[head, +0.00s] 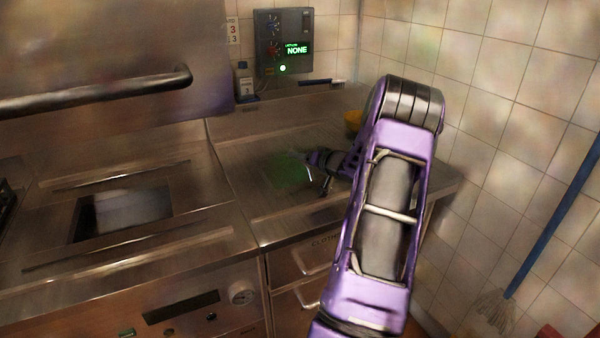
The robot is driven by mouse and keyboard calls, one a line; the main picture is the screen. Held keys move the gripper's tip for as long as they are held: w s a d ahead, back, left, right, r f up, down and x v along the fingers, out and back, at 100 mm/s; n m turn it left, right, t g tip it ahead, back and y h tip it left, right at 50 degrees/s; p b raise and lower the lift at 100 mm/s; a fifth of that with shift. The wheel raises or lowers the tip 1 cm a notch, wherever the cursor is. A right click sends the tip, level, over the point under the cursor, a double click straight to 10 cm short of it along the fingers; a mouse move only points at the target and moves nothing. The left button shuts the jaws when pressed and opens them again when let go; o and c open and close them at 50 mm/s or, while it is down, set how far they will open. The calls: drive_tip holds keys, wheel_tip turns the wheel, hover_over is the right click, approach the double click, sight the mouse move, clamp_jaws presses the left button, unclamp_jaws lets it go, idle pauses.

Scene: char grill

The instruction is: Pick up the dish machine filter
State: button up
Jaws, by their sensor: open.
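A pale grey, block-like insert (128,210) sits in a square opening in the steel top at the left. It may be the dish machine filter, but I cannot tell for sure. My gripper (317,180) is over the steel counter in the middle of the picture, to the right of that opening. Its fingers are apart, with nothing seen between them. It points left, beside a faint green glow on the counter. My purple arm hides part of the counter behind it.
A raised purple-grey hood with a dark bar handle (100,92) hangs over the left side. A control box (284,40) reading "NONE" is on the tiled wall, with a small bottle (242,82) below it. A yellow item (353,119) is partly hidden behind my arm.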

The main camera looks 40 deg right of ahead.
clamp_jaws()
idle(1.4)
